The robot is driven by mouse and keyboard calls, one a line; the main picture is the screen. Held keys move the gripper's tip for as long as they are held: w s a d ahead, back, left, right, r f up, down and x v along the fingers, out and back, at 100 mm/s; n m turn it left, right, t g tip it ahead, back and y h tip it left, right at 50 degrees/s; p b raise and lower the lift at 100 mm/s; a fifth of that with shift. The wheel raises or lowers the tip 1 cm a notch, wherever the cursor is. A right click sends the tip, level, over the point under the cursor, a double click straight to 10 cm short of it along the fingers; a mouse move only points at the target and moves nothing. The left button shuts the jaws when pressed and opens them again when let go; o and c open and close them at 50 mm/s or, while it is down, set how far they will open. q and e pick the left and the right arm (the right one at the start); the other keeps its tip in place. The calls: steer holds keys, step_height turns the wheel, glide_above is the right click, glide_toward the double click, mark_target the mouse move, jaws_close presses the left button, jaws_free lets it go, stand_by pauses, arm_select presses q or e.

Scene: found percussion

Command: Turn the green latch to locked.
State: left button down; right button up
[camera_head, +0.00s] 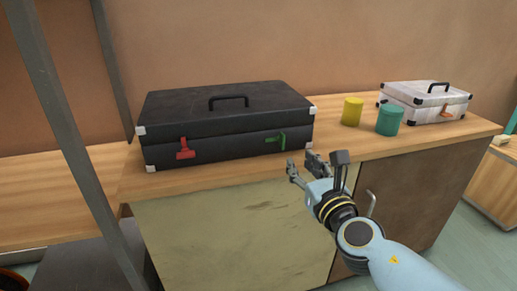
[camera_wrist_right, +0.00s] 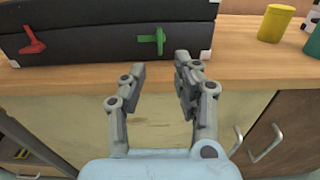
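The green latch (camera_head: 276,141) is on the front of the black case (camera_head: 215,145), near its right end. In the right wrist view the green latch (camera_wrist_right: 158,40) shows a horizontal bar to the left and an upright part on its right. My right gripper (camera_head: 302,163) is in front of the counter edge, below and to the right of the latch, apart from it. In the right wrist view its two fingers (camera_wrist_right: 160,75) are spread with nothing between them, and the latch is beyond the fingertips. My left gripper is not in view.
A red latch (camera_head: 185,149) is on the case's left front. A yellow cylinder (camera_head: 352,111), a teal cylinder (camera_head: 389,120) and a white case (camera_head: 425,102) stand to the right on the wooden counter (camera_head: 350,145). A grey post (camera_head: 75,150) crosses the left side.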

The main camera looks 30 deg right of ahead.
mark_target(284, 140)
steer(key=x, duration=1.1)
steer(key=shift+w+r, duration=0.1)
steer(key=shift+r, duration=0.1)
steer(key=shift+c, duration=0.4)
jaws_close()
